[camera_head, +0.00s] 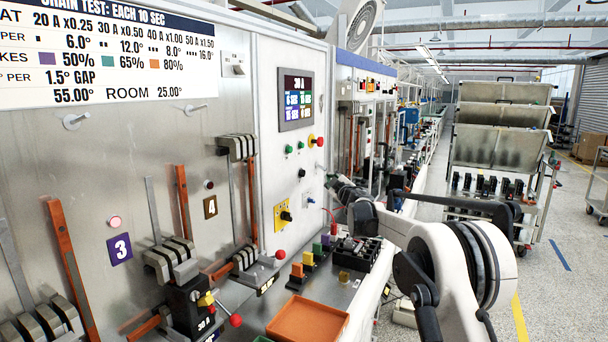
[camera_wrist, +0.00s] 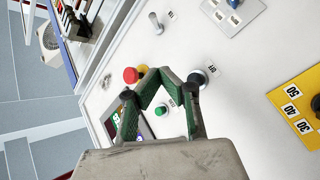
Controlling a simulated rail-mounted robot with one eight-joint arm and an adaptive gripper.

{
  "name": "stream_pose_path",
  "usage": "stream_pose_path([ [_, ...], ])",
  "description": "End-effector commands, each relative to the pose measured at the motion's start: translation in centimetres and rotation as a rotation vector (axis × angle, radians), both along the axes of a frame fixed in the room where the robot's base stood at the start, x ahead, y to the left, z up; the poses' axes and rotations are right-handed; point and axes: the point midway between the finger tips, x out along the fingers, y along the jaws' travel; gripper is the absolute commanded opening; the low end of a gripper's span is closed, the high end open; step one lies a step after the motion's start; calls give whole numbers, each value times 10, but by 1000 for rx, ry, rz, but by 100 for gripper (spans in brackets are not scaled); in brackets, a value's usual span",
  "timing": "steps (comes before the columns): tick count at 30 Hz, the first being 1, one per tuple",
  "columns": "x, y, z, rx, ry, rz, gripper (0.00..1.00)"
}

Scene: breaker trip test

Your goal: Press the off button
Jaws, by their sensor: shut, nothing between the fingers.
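I cannot tell for sure which is the off button. My gripper (camera_wrist: 156,72) is shut and empty in front of the panel. It is small in the head view (camera_head: 333,182).
A yellow plate with a rotary knob (camera_head: 283,216) is low on the panel; a lit screen (camera_head: 296,99) is above. Below, a bench holds an orange tray (camera_head: 307,319) and coloured blocks (camera_head: 297,271). Breakers and levers line the metal board (camera_head: 115,160) at left.

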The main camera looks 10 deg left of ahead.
Motion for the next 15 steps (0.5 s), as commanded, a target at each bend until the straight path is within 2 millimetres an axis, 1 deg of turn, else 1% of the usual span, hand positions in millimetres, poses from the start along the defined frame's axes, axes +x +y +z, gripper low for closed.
stream_pose_path([
  [1,2,7,1,1,0,1,0],
  [6,9,28,2,1,0,2,0],
  [15,20,59,0,0,0,1,0],
])
